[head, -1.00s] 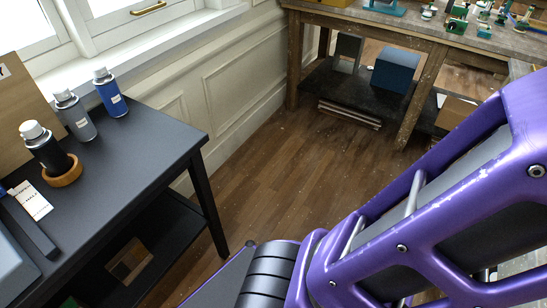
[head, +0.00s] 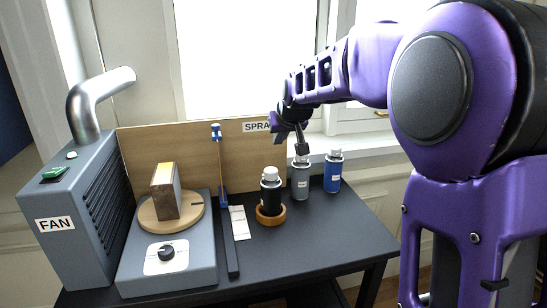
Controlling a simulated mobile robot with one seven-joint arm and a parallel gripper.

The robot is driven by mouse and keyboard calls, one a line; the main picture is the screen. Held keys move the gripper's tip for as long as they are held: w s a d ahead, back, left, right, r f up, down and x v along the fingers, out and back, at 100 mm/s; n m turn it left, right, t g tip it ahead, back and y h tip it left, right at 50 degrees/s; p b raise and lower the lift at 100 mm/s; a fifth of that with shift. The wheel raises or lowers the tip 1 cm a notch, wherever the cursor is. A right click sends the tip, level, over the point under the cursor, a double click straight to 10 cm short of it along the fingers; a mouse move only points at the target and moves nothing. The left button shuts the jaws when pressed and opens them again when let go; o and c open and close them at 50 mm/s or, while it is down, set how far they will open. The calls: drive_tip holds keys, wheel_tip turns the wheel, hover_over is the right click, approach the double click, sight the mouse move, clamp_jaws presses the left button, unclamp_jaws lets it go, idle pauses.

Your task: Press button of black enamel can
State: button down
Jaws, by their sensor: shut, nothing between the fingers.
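The black enamel can (head: 270,194) has a white cap and stands upright in a round wooden holder (head: 270,217) on the dark table. My gripper (head: 302,149) is shut and empty, pointing down above and to the right of the black can. In this view its tips overlap the top of the grey can (head: 300,182); I cannot tell whether they touch it. The black can's cap is unobstructed.
A blue can (head: 333,172) stands right of the grey one. Left are a blue-and-black upright post (head: 222,180), a white card (head: 239,223), a grey turntable unit (head: 185,263) with a block, and the fan box (head: 75,215). A wooden board (head: 170,145) stands behind.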

hover_over(270, 167)
drive_tip(key=s, duration=0.3)
wheel_tip(270, 167, down, 6)
drive_tip(key=f, duration=0.3)
drive_tip(key=shift+w+d+f, duration=0.1)
drive_tip(key=shift+d+f, duration=0.25)
drive_tip(key=shift+f, duration=0.6)
